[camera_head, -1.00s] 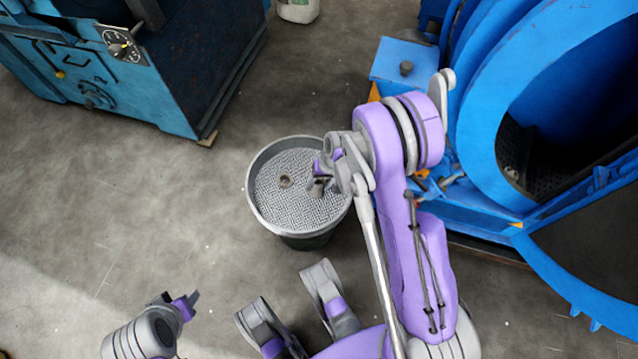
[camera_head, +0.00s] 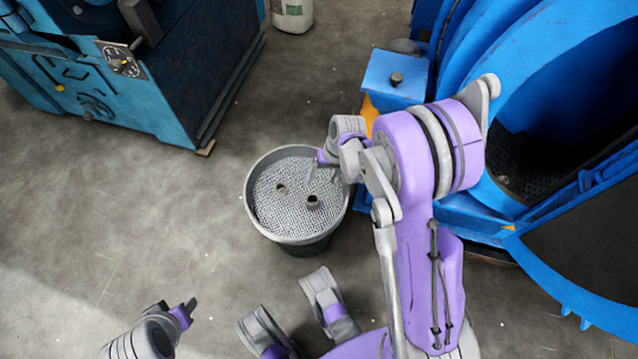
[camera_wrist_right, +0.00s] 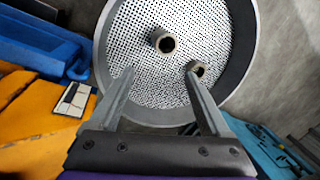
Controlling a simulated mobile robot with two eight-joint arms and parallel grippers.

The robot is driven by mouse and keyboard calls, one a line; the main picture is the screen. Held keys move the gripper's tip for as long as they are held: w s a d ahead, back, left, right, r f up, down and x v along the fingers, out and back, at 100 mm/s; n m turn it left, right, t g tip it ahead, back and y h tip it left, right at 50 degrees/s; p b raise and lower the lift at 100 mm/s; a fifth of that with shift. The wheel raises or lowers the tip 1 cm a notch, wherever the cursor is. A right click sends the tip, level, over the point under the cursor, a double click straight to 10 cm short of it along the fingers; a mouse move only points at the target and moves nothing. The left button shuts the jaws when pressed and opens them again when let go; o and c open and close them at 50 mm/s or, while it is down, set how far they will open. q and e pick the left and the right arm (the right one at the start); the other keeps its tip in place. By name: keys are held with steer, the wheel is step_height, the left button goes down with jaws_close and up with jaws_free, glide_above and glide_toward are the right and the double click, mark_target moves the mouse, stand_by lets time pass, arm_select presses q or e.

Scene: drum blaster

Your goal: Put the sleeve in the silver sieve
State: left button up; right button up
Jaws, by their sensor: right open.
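The silver sieve (camera_head: 262,215) is a round tub with a perforated silver mesh; it fills the upper middle of the right wrist view (camera_wrist_right: 240,55). Two small brownish, hollow sleeves rest on the mesh: one left of centre (camera_head: 281,188) and one nearer the front right (camera_head: 312,201). Both show in the right wrist view, one larger (camera_wrist_right: 162,42) and one smaller (camera_wrist_right: 197,69). My right gripper (camera_head: 322,174) is over the sieve's back right part, open and empty, apart from both sleeves in the head view. My left gripper (camera_head: 188,306) is low at left, away from the sieve; its jaw gap is unclear.
A large blue drum machine (camera_head: 395,75) stands right of the sieve, with orange parts close to my right arm. A teal machine (camera_head: 150,100) stands at upper left. A white container (camera_head: 292,14) stands at the back. Grey floor left of the sieve is clear.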

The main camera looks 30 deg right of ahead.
steer(key=s+a+r+n+t+h, duration=0.1)
steer(key=s+a+r, duration=0.3)
steer(key=s+r, duration=0.4)
steer(key=s+a+r+n+t+h, duration=0.1)
steer(key=s+a+r+n, duration=0.3)
steer(key=s+r, duration=0.4)
steer(key=shift+a+t+h, duration=0.3)
steer(key=shift+a+t, duration=0.3)
steer(key=shift+a, duration=0.05)
steer(key=shift+s+r+p, duration=0.1)
steer(key=shift+r+p, duration=0.1)
steer(key=shift+p, duration=0.1)
